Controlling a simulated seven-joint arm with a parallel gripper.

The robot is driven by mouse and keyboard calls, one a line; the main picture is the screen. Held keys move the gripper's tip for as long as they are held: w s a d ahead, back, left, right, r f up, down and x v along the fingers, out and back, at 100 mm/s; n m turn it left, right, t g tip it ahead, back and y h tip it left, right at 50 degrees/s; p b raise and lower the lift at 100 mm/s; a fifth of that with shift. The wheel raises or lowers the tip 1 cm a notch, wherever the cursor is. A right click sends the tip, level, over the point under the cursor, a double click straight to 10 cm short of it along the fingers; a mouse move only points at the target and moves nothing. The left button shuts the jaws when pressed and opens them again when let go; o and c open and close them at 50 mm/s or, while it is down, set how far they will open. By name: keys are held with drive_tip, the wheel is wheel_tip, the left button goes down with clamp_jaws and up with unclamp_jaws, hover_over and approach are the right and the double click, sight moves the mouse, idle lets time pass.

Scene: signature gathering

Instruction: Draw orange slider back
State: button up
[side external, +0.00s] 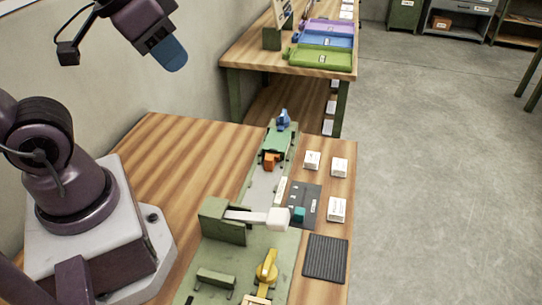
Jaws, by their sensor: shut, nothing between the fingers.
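The orange slider (270,161) is a small orange block on the green and grey track fixture (262,185), toward its far end. My gripper (172,56) is high at the upper left, well above the table and apart from the slider. Its blue fingertips are together with nothing seen between them.
A blue knob (284,119) stands beyond the slider. Nearer are a white-ended lever (278,219) and a yellow handle (267,267). White boxes (337,209) and a black ribbed pad (325,259) lie on the right. The table's left side (190,160) is clear.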

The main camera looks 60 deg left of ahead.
drive_tip(key=o, duration=0.4)
drive_tip(key=shift+f, duration=0.1)
drive_tip(key=shift+c, duration=0.2)
drive_tip(key=o, duration=0.3)
drive_tip(key=shift+w+a+f, duration=0.1)
drive_tip(key=shift+w+f, duration=0.05)
drive_tip(key=shift+f, duration=0.2)
drive_tip(key=shift+o, duration=1.1)
drive_tip(key=w+a+f+n+g, duration=0.1)
drive_tip(key=w+f+n+g, duration=0.1)
drive_tip(key=w+f+g, duration=0.2)
drive_tip(key=w+f, duration=0.3)
drive_tip(key=shift+w+a+f+g, duration=0.15)
drive_tip(key=shift+w+a+g, duration=0.15)
drive_tip(key=shift+a, duration=0.1)
drive_tip(key=n+g, duration=0.1)
drive_tip(key=n, duration=0.6)
approach(269, 157)
wheel_tip(269, 157, down, 10)
drive_tip(key=shift+f, duration=0.25)
drive_tip(key=shift+c, duration=0.2)
